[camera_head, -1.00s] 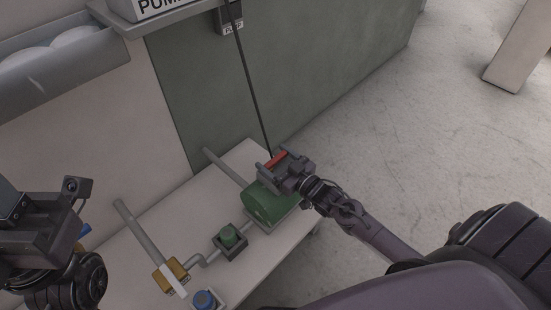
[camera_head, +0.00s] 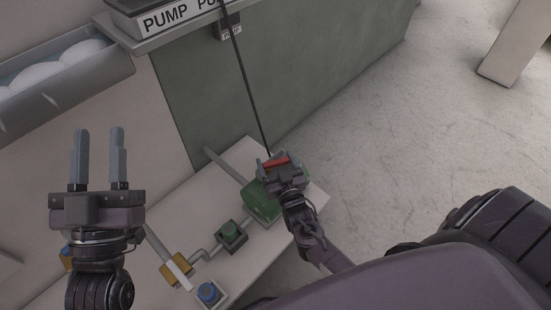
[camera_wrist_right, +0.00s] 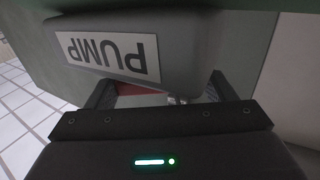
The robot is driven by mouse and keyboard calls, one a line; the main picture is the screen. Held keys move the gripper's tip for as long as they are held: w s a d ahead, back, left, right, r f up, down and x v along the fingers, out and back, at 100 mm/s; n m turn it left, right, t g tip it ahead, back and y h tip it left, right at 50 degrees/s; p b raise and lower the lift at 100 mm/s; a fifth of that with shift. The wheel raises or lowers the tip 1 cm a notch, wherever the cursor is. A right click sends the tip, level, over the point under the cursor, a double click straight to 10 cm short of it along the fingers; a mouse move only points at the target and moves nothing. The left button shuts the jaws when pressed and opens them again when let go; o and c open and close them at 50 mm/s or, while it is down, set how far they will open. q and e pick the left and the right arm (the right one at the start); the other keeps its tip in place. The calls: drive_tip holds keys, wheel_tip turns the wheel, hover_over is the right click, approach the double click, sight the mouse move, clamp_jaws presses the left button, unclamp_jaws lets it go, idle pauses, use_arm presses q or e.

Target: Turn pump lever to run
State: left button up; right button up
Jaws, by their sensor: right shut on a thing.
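The red pump lever (camera_head: 275,161) shows between the fingers of my right gripper (camera_head: 279,161), over the green pump body (camera_head: 258,199). In the right wrist view, a red strip of the lever (camera_wrist_right: 135,89) lies between the fingers, below a grey housing (camera_wrist_right: 185,50) with an upside-down PUMP label (camera_wrist_right: 107,55). My right gripper is shut on the lever. Its grip point is partly hidden by the housing, and I cannot read any run mark. My left gripper (camera_head: 98,133) is open and empty, raised at the left with its fingers pointing up the picture.
A black cable (camera_head: 246,80) runs from a small wall box (camera_head: 229,30) down to the pump.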

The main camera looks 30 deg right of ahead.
use_arm(q)
drive_tip(key=shift+w+d+f+g+y, duration=0.1)
drive_tip(key=shift+w+f+g+y, duration=0.2)
drive_tip(key=shift+f, duration=0.4)
drive_tip(key=shift+w+d+f+g+y, duration=0.15)
drive_tip(key=shift+f+g, duration=0.3)
drive_tip(key=shift+f, duration=0.25)
drive_tip(key=shift+w+d+f+g+y, duration=0.15)
drive_tip(key=shift+f+g, duration=0.2)
drive_tip(key=shift+f, duration=0.35)
use_arm(e)
drive_tip(key=shift+s+a+m+g+h, duration=0.1)
drive_tip(key=shift+s+m+g+h, duration=0.1)
drive_tip(key=shift+m+h, duration=0.45)
drive_tip(key=shift+s+m+g+h, duration=0.1)
drive_tip(key=shift+m+g+h, duration=0.2)
drive_tip(key=shift+h, duration=0.55)
